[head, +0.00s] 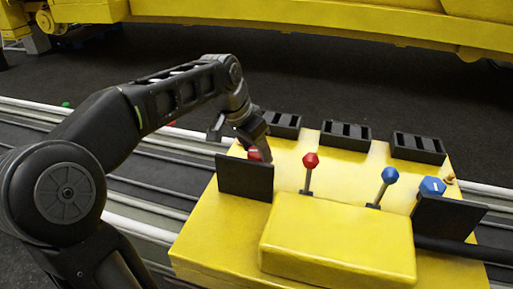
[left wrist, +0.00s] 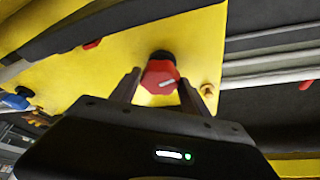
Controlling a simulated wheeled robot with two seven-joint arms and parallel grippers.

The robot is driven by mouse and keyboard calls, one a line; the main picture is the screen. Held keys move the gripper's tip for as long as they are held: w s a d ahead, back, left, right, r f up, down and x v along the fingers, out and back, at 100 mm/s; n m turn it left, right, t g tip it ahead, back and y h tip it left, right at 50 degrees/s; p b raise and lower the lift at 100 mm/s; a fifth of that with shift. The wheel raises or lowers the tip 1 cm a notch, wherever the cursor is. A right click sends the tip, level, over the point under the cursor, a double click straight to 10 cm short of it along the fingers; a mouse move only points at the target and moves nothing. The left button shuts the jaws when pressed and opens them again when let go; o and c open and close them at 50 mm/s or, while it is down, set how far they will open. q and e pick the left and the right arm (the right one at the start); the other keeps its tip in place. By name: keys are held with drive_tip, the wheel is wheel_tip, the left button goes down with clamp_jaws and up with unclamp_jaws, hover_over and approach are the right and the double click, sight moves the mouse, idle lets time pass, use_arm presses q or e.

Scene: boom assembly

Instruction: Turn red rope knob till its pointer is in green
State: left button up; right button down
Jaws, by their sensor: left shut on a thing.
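The red knob (head: 254,154) sits on the yellow console (head: 210,235), partly hidden behind a black plate and my left gripper (head: 250,138). In the left wrist view, the red knob (left wrist: 158,72) is faceted, with a short white pointer mark on its face and a dark base behind it. My left gripper's two dark fingers (left wrist: 158,90) stand on either side of the knob, shut on it. I see no green zone around the knob in either view. My right gripper is not in view.
A red-topped lever (head: 310,161), a blue-topped lever (head: 389,176) and a blue knob (head: 431,187) stand on the console. The black plate (head: 245,178) rises in front of the red knob. Black slotted boxes (head: 345,135) line the back edge. A yellow machine fills the background.

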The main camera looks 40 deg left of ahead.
use_arm(q)
drive_tip(key=shift+m, duration=0.5)
drive_tip(key=o, duration=1.4)
drive_tip(key=shift+c, duration=0.2)
drive_tip(key=v, duration=0.7)
drive_tip(key=shift+a+r, duration=0.2)
drive_tip(key=shift+r, duration=0.2)
drive_tip(key=shift+r+p, duration=0.1)
drive_tip(key=shift+p, duration=0.2)
